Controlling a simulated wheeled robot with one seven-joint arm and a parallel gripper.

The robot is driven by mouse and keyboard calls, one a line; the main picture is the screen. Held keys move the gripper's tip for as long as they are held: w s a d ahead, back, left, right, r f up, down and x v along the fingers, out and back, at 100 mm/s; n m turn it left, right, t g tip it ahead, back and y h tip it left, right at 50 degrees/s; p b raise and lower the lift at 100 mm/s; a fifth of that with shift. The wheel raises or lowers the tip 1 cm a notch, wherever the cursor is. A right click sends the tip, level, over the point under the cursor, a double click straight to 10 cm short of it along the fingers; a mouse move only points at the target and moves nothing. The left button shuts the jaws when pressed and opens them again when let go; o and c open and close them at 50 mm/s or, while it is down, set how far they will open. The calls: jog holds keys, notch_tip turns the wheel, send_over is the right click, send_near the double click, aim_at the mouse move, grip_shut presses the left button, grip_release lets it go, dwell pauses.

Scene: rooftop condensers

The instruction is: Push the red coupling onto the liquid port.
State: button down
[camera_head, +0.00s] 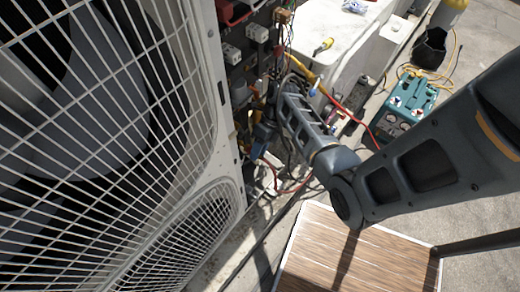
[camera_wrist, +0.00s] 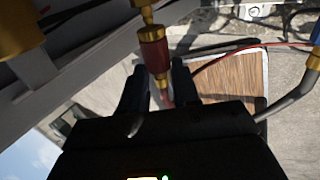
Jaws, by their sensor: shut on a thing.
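The red coupling (camera_wrist: 153,50) has a ribbed red sleeve with brass at its ends. It stands between the fingers of my gripper (camera_wrist: 159,68) in the wrist view, and the gripper is shut on it. A brass stem (camera_wrist: 147,15), apparently the liquid port, lines up with the coupling's far end. They appear to meet, but I cannot tell how far the coupling is on. In the head view my arm reaches in beside the condenser, and pipes and shadow hide the coupling and port.
The white condenser with its fan grille (camera_head: 100,130) fills the left. A larger brass fitting (camera_wrist: 20,22) is at the wrist view's upper left. A red hose (camera_head: 362,128) runs toward a teal machine (camera_head: 408,100). A wooden board (camera_head: 345,258) lies below my arm. A screwdriver (camera_head: 324,46) lies behind.

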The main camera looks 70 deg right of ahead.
jog(key=shift+w+d, duration=0.25)
jog(key=shift+w, duration=0.75)
dwell(1.3)
jog(key=c, duration=0.8)
grip_release()
jog(key=shift+o, duration=0.2)
jog(key=s+a, duration=0.2)
jog(key=s, duration=0.5)
jog(key=shift+s, duration=0.15)
